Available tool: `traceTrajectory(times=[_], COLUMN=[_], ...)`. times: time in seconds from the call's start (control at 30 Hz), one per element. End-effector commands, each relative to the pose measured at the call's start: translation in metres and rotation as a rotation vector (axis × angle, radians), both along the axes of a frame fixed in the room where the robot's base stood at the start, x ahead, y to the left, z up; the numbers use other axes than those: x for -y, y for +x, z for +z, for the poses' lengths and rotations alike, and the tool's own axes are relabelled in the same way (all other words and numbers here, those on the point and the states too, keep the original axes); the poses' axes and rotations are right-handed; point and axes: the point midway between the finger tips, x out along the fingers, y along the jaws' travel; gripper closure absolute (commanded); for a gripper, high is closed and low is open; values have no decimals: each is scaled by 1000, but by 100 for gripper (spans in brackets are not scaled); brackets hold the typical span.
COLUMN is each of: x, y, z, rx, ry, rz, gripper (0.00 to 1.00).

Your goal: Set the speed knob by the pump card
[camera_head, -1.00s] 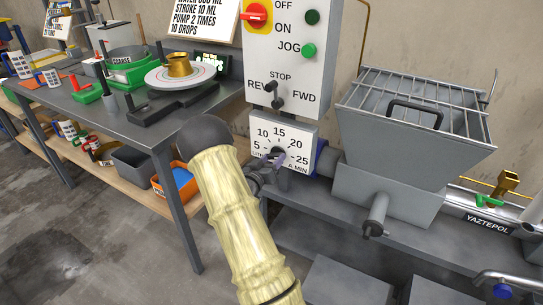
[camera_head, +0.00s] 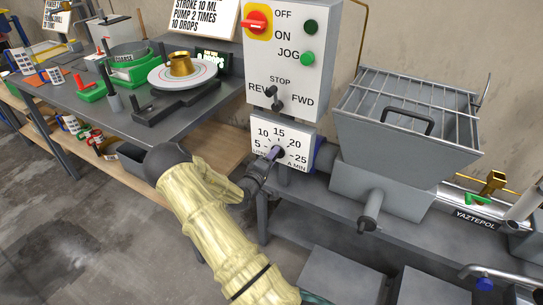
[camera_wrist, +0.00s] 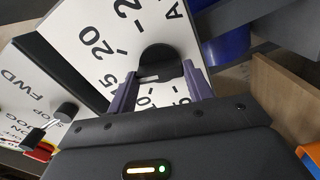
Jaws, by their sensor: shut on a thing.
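The speed knob is a dark round knob (camera_wrist: 158,62) on a white dial plate (camera_head: 266,133) marked 5, 10, 15, 20, 25. My gripper (camera_head: 272,157) is at the dial, and in the wrist view its two purple-grey fingers (camera_wrist: 160,90) are shut on the knob, one on each side.
The control box (camera_head: 289,60) above the dial has a red and yellow main switch (camera_head: 256,23), a green JOG button (camera_head: 307,58) and a REV/FWD lever (camera_head: 272,95). A grey hopper (camera_head: 405,115) stands right of it. A workbench (camera_head: 75,100) with a scale (camera_head: 183,75) is at left.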

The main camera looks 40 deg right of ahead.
Motion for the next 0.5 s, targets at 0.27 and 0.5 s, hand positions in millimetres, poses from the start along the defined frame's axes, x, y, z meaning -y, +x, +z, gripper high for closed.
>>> traceTrajectory(times=[0.27,0.5], x=[-2,-2], y=[2,2], z=[0,-1], rx=[-246,-456], ry=[-102,-191], rz=[6,7], gripper=[72,72])
